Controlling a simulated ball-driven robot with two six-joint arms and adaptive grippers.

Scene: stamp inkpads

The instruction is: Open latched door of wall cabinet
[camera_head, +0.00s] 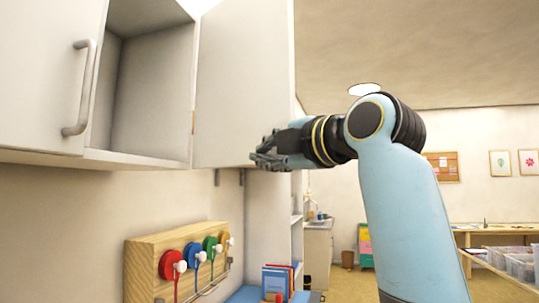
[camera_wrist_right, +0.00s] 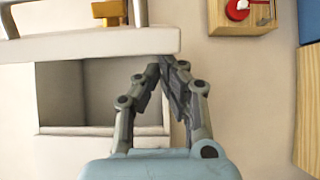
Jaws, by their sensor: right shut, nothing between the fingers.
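The white wall cabinet has its right-hand door (camera_head: 240,85) swung outward, and its empty grey inside (camera_head: 150,95) shows. Its left-hand door (camera_head: 35,70) is closed and has a grey bar handle (camera_head: 80,88). My right gripper (camera_head: 256,159) is shut and empty near the open door's lower edge; I cannot tell whether it touches. In the right wrist view its fingertips (camera_wrist_right: 165,64) meet just below a long pale edge (camera_wrist_right: 90,46), which looks like the door. A yellow-orange piece (camera_wrist_right: 110,10), perhaps the latch, sticks up beyond it. My left gripper is out of view.
A wooden board (camera_head: 140,255) with several coloured round pieces is mounted below the cabinet; part of it shows in the right wrist view (camera_wrist_right: 240,14). Blue and red books (camera_head: 277,280) stand at the lower middle. The room is open to the right, with benches (camera_head: 500,232) farther back.

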